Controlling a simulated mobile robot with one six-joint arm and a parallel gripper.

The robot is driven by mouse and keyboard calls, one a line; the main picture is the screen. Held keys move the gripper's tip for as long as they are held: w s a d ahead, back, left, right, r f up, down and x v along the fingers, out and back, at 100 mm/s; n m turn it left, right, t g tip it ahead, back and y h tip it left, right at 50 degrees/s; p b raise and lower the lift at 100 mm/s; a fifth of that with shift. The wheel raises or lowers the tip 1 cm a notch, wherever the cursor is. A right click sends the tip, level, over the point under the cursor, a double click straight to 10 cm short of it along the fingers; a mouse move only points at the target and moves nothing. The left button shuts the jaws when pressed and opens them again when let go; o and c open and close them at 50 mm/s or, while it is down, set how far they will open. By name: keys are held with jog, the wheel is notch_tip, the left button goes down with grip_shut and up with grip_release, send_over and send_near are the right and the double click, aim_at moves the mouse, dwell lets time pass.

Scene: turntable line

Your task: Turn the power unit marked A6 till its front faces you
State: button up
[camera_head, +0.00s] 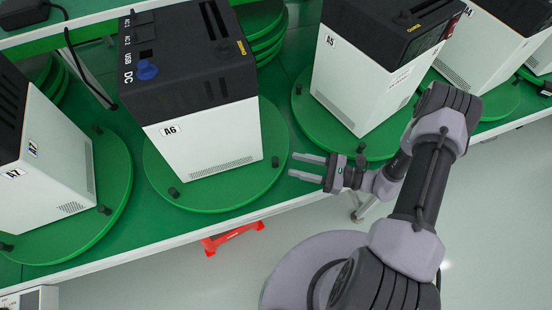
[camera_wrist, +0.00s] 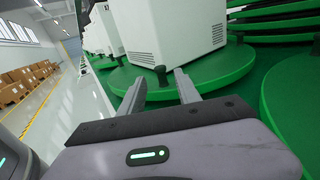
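The power unit marked A6 (camera_head: 215,140) is a white box with a black top, upright on a round green turntable (camera_head: 210,200). Its A6 label side and a low vent face the bench's near edge. Port labels such as DC and USB and a blue knob show on its black top part. No red panel like A5's shows on it. My gripper (camera_head: 302,167) is open and empty, just right of the turntable, pointing left at a black peg (camera_head: 276,162) on its rim. In the wrist view the peg (camera_wrist: 162,75) appears between the fingertips, just beyond them.
Unit A7 (camera_head: 45,170) stands on a turntable at left, A5 (camera_head: 360,85) on another at right, close to my gripper. Stacked green discs (camera_head: 265,30) lie behind. A red item (camera_head: 233,238) is below the bench edge. The floor in front is mostly clear.

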aim_at(275, 159)
jog(key=b+x, duration=0.1)
jog(key=x, duration=0.6)
jog(key=shift+a, duration=0.25)
grip_shut()
dwell(1.0)
